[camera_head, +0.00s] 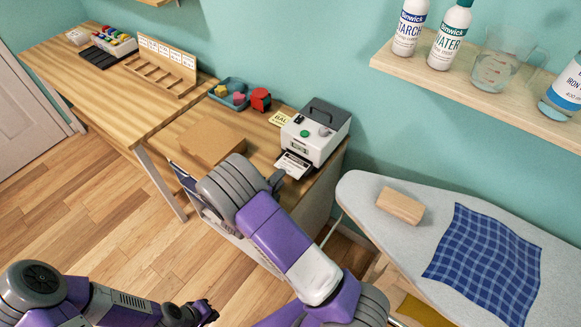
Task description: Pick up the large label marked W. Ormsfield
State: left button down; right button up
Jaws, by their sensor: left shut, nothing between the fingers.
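A white label with dark print (294,164) sticks out of the front slot of the white and grey label printer (315,133) on the wooden desk. Its print is too small to read, so I cannot confirm the name. My right arm reaches up to the desk's front edge. Its right gripper (276,181) shows only as a small dark part just left of and below the label; the rest is hidden behind my wrist, and contact cannot be told. My left gripper (207,312) is low at the bottom, over the floor, shut and empty, far from the label.
A brown cardboard box (211,144) sits left of the printer. Behind are a yellow note (280,119), a red tape dispenser (261,99) and a blue tray (226,92). An ironing board (362,190) with a wooden block (400,206) and blue checked cloth (486,262) stands right.

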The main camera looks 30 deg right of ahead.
aim_at(292, 165)
jog(key=b+x, duration=0.1)
jog(key=x, duration=0.3)
jog(key=shift+f, duration=0.15)
grip_shut()
